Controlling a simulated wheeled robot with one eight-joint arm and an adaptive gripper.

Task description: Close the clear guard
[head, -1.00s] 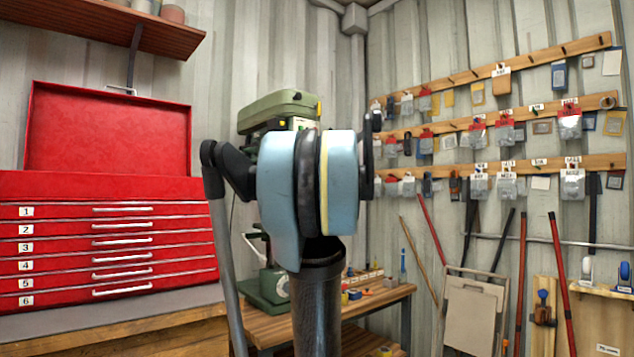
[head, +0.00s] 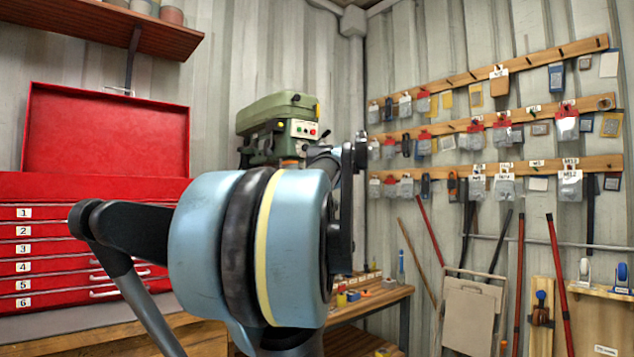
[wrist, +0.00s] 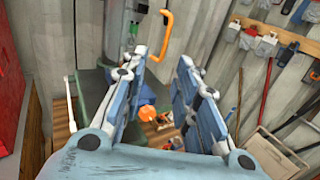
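The green drill press (head: 283,112) stands behind my arm in the head view, its lower part hidden. In the wrist view its grey-green body (wrist: 117,30) is at the top, left of centre. An orange bent bar (wrist: 165,38) shows beside it, just beyond my fingertips; I cannot tell whether it belongs to the clear guard. No clear panel can be made out in either view. My gripper (wrist: 161,60) is open in the wrist view, with nothing visible between its fingers. In the head view my arm mostly hides the gripper.
A wooden bench (head: 372,304) with small items stands below the press. A red tool chest (head: 50,235) is at the left. Hanging packets on rails (head: 500,120) line the right wall. A folded beige stool (head: 472,315) and long handles lean below them.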

